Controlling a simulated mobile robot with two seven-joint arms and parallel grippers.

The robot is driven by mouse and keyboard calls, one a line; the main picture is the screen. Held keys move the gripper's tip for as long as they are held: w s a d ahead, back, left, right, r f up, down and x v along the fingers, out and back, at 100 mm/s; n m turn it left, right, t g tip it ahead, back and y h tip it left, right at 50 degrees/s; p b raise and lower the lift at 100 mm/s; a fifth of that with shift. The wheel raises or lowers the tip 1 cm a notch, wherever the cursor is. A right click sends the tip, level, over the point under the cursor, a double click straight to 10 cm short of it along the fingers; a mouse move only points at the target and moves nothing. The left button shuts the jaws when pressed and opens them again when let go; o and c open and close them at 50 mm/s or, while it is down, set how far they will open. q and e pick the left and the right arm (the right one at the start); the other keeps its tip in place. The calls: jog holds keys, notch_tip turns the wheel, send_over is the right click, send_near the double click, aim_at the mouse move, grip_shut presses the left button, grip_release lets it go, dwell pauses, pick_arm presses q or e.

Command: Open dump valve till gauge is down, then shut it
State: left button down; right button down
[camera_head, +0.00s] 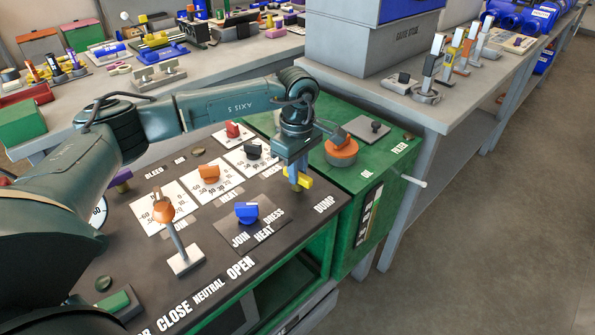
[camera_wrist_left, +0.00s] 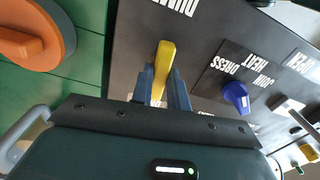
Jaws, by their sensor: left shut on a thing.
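The yellow dump valve handle (camera_head: 304,180) is at the right end of the dark control panel, near the DUMP label. My left gripper (camera_head: 298,184) reaches down from above and is shut on this handle. In the left wrist view the yellow handle (camera_wrist_left: 165,58) sits between the two fingers (camera_wrist_left: 161,88), its far end sticking out past them. A round white dial (camera_head: 98,212), perhaps the gauge, shows at the panel's left edge. It is mostly hidden by my left arm, and I cannot read its needle. My right gripper is not in view.
An orange round knob (camera_head: 341,150) stands on the green section behind. Benches with tools line the back.

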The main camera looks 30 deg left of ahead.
pick_arm(q)
jog(key=shift+r+m, duration=0.1)
jog(key=shift+m, duration=0.3)
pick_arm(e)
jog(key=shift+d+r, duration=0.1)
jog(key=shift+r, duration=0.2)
pick_arm(q)
jog(key=c, duration=1.4)
grip_release()
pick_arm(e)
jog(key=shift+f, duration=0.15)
pick_arm(q)
jog(key=shift+o, duration=0.2)
notch_tip(320, 180, up, 13)
